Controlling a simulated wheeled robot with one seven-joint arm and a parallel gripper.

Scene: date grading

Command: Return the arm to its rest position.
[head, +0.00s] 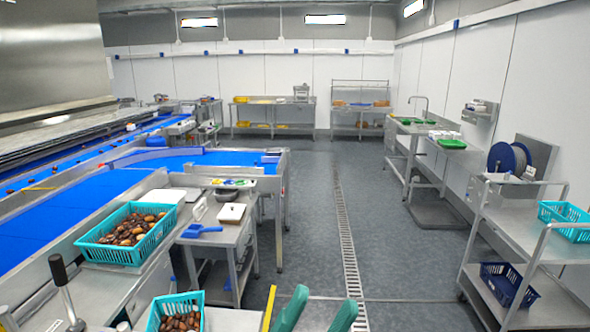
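A teal crate of dates (82,243) sits on the steel bench at left, and a smaller date crate (196,297) is at the bottom. Blue conveyors (50,212) run at left. A shelf cart (507,232) stands at right. Floor around the drain (345,230) is clear.

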